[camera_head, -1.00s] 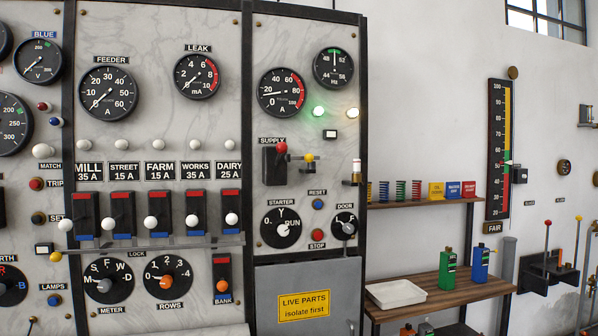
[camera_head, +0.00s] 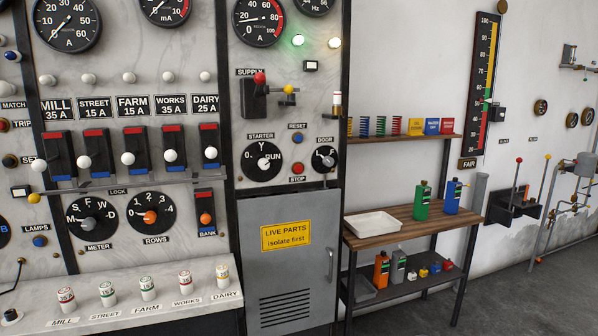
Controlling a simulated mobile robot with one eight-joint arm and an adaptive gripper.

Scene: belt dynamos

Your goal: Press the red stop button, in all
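The red stop button (camera_head: 297,169) is a small round red knob on the grey marble panel. It sits above its STOP label (camera_head: 297,179), between the STARTER dial (camera_head: 262,161) and the DOOR dial (camera_head: 324,158). The blue RESET button (camera_head: 297,138) is straight above it. Nothing covers the stop button. I cannot tell from here whether it is pushed in. The STARTER pointer appears to be near RUN. My gripper is not in view.
The SUPPLY lever (camera_head: 259,79) with a red knob juts out above. A grey cabinet door (camera_head: 286,265) with a yellow LIVE PARTS sign lies below. A marble ledge (camera_head: 130,308) holds several fuses. A wooden shelf unit (camera_head: 405,227) stands right; floor (camera_head: 500,290) beyond looks clear.

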